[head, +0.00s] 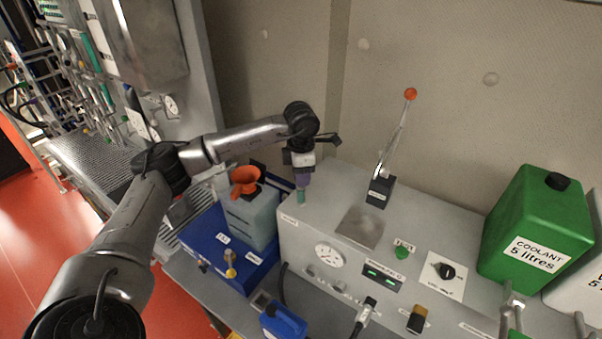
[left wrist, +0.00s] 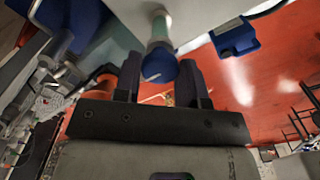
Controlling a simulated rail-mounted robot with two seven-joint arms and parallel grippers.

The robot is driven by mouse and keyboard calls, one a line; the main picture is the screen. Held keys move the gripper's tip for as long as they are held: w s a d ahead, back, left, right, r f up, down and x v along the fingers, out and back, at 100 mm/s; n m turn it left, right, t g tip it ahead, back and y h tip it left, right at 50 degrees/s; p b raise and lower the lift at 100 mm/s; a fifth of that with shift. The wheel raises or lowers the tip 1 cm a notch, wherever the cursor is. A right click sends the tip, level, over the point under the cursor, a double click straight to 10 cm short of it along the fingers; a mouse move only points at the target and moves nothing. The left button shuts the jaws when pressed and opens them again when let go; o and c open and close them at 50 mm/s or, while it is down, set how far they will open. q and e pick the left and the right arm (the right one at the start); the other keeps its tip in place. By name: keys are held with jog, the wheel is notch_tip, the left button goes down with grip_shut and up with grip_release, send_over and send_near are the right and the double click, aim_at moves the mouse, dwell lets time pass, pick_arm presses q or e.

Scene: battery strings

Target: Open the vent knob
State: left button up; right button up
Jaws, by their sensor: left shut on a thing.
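The vent knob shows in the left wrist view as a round blue cap (left wrist: 158,67) on a pale green stem (left wrist: 158,28). My right gripper is not in view.
The grey unit (head: 310,228) carries a gauge (head: 329,255), a lever with an orange ball (head: 410,94) and a green coolant can (head: 537,230). Left of it, a grey tank (head: 250,218) with an orange funnel (head: 245,180) stands on a blue box (head: 240,272), close under my left arm.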

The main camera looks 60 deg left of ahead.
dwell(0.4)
pick_arm(q)
jog(key=o, duration=0.9)
jog(key=shift+r, duration=0.1)
notch_tip(320, 180, up, 8)
jog(key=shift+r+b, duration=0.25)
jog(key=shift+b, duration=0.2)
jog(key=shift+r+p, duration=1.15)
jog(key=shift+r, duration=1.45)
